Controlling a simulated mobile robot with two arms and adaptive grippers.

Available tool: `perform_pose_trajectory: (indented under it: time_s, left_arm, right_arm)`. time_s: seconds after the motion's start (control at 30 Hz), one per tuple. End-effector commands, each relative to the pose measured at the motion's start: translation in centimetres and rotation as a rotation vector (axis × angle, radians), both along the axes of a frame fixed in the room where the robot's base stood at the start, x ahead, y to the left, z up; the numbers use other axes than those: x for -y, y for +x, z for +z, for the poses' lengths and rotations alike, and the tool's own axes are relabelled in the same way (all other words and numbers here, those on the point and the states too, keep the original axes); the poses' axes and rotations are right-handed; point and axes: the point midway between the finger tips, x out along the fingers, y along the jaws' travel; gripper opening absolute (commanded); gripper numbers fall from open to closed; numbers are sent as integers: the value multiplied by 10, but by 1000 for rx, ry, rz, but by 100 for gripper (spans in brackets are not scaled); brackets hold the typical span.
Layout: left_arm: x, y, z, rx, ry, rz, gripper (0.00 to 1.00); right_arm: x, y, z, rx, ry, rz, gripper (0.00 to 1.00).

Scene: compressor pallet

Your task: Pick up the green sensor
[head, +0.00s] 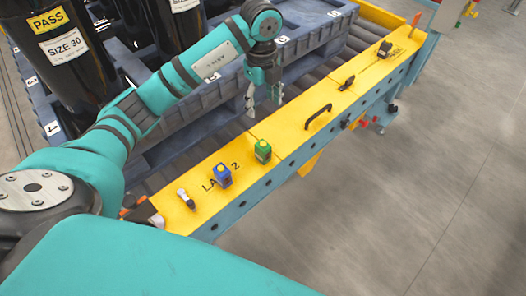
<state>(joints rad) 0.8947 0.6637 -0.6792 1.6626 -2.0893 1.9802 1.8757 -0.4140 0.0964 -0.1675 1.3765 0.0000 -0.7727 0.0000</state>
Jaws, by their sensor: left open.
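The green sensor (263,151) is a small block with a green top. It stands on the yellow rail (292,128), to the right of a similar blue sensor (222,175). My left gripper (262,103) is open and empty, pointing down. In the picture it is above the green sensor and appears apart from it, over the roller side of the rail. My right gripper is not in view.
A white-tipped part (186,198), a black handle (319,117) and small dark parts (347,83) also sit on the rail. Black cylinders (65,60) stand on the blue-grey pallet (222,88) behind. Grey floor (440,170) is open at right.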

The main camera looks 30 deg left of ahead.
Motion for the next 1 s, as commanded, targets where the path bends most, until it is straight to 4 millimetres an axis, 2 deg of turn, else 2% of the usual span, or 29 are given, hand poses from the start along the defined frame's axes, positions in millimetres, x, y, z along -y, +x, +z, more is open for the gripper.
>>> perform_pose_trajectory:
  time_s: [0.17,0.5,0.83,1.0]
  left_arm:
    - [-4,-2,-29,-12,17,12,62]
    - [-2,-2,-101,-9,13,8,62]
    - [0,-3,-128,-7,11,7,62]
    - [6,-8,-155,-8,10,7,62]
  right_arm:
    - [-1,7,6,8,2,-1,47]
    - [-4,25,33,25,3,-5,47]
    - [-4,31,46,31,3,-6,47]
    - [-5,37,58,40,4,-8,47]
